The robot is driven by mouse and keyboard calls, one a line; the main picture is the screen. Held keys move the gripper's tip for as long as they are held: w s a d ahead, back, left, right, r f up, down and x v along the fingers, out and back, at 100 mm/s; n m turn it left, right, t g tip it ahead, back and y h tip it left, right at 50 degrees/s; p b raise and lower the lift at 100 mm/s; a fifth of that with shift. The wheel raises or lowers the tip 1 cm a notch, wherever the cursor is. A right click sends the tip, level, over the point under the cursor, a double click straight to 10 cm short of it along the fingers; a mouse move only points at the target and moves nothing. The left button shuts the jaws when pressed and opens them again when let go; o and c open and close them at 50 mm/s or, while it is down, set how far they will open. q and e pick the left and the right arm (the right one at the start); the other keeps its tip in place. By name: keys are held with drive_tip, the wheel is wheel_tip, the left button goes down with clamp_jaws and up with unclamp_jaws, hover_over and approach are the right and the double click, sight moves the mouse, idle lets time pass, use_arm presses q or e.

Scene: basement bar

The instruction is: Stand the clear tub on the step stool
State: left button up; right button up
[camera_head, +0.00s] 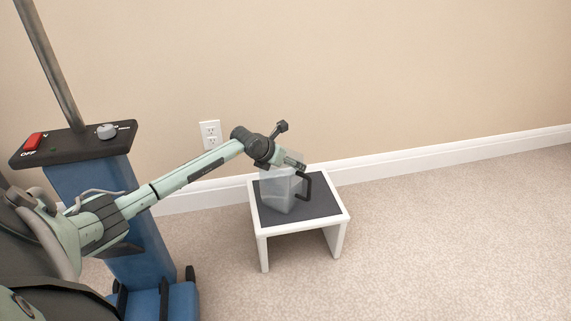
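The clear tub (279,190) is see-through and boxy. It is over the dark top of the white step stool (262,227), towards the stool's left part; I cannot tell whether its base rests on the top. My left gripper (298,165) is at the tub's upper rim, reaching down from the upper left. A black bracket-shaped part (308,186) shows at the tub's right side; I cannot tell whether it is a finger or a handle. Whether the fingers are closed on the tub is not clear. My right gripper is out of view.
The stool stands on beige carpet (430,240) close to the wall (400,70) and its white baseboard (440,153). A power outlet (210,135) is on the wall behind my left forearm. The carpet to the right is clear.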

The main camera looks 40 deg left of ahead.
use_arm(q)
drive_tip(key=shift+f, duration=0.2)
drive_tip(key=o, duration=1.6)
drive_tip(key=shift+c, duration=0.2)
